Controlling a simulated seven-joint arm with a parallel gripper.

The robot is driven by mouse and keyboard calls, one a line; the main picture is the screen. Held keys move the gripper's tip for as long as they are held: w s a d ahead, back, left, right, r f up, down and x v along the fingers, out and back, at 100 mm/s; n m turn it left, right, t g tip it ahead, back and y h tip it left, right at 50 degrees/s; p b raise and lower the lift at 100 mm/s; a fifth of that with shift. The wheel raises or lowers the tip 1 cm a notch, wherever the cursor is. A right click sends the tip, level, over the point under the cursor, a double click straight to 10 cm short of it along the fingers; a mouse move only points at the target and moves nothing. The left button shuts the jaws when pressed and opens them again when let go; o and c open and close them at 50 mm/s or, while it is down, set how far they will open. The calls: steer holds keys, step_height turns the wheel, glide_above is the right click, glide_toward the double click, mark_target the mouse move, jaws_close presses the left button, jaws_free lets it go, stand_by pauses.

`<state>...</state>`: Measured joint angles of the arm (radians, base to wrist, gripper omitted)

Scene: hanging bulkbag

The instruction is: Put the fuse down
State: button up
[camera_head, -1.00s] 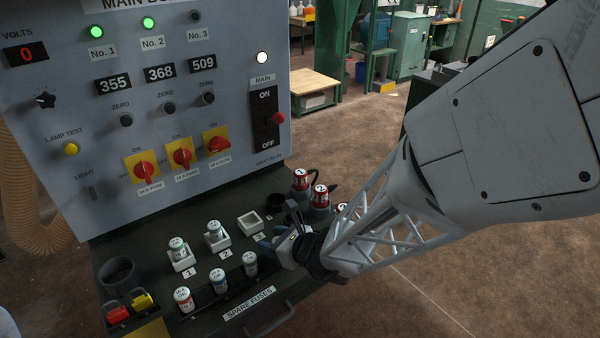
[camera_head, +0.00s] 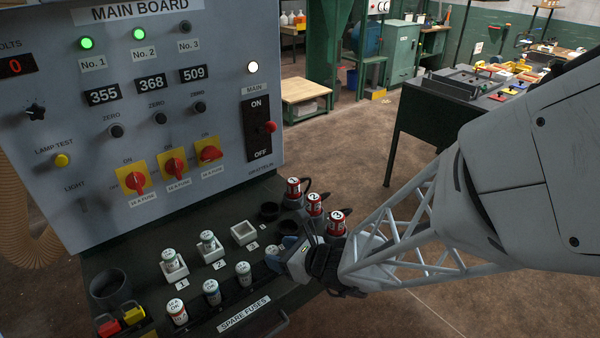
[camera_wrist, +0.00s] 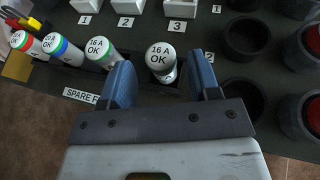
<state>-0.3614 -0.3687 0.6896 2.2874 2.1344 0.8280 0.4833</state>
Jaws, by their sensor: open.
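A white fuse with a dark band (camera_wrist: 160,58), marked 16 A OK, stands upright in the spare fuses rack (camera_head: 250,299), at its right end. My gripper (camera_head: 283,254) is open, with its blue fingers on either side of this fuse in the wrist view; a gap shows at the right finger, and contact at the left is unclear. Socket 3 (camera_head: 243,232) is empty.
Sockets 1 (camera_head: 173,265) and 2 (camera_head: 210,244) hold fuses. Red-and-white fuses (camera_head: 314,204) stand in dark cups right behind my gripper. Empty dark cups (camera_wrist: 247,38) lie right of the rack. The panel (camera_head: 160,110) rises behind the shelf.

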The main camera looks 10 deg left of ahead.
steer(key=v, duration=0.7)
stand_by(0.8)
steer(key=s+d+r+n+g+h, duration=0.1)
steer(key=s+d+r+n+h, duration=0.2)
steer(key=d+n, duration=0.4)
steer(key=s+d+r+n+g+h, duration=0.1)
steer(key=s+d+r+n+h, duration=0.3)
steer(key=d+r+n, duration=0.3)
steer(key=s+d+r+n+g+h, duration=0.1)
steer(key=s+d+r+n+h, duration=0.3)
steer(key=d+n, duration=0.5)
steer(key=shift+s+r+g+h, duration=0.3)
steer(key=shift+r+h, duration=0.2)
steer(key=shift+h, duration=0.2)
